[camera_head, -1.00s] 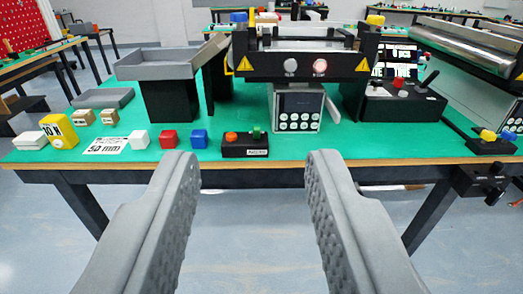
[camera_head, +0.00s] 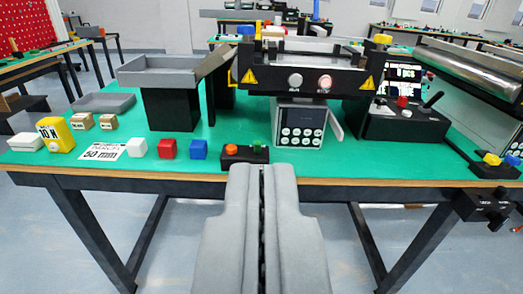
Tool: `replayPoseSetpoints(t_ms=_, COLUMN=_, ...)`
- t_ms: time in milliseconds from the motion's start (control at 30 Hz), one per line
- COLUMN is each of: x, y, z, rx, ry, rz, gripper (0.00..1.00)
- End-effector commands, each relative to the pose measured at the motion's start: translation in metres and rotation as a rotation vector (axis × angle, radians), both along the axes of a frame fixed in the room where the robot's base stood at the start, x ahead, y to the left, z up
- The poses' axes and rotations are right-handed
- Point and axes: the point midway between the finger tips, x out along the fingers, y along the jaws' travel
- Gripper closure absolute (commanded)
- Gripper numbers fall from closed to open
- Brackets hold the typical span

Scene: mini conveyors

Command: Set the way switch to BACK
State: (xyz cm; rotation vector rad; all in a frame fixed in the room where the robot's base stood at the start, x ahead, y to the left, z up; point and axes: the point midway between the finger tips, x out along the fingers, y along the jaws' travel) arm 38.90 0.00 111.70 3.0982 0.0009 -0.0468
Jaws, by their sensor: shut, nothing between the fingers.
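My gripper (camera_head: 262,168) is shut and empty, in the lower middle in front of the green table's near edge. A black control box (camera_head: 398,124) stands at the right of the mini conveyor; it has a red button (camera_head: 402,101) and a black lever (camera_head: 432,100) that tilts to the upper right. Another black box (camera_head: 488,205) with small knobs hangs at the table's front right edge. The lettering on both is too small to read, so I cannot tell which one is the way switch. My gripper touches neither.
The mini conveyor (camera_head: 308,79) stands at the back middle. A black box with an orange button (camera_head: 231,150) is partly behind my fingertips. A roller conveyor (camera_head: 470,67) is right.

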Motion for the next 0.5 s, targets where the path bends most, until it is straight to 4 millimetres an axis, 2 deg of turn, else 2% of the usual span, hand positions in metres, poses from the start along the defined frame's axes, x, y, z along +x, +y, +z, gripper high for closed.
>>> replayPoseSetpoints(t_ms=200, x=0.047, y=0.0, z=-0.011, rx=-0.11, ry=-0.044, rz=0.0, gripper=1.0)
replayPoseSetpoints(t_ms=500, x=0.107, y=0.0, z=-0.03, rx=-0.278, ry=-0.12, rz=-0.008, gripper=1.0)
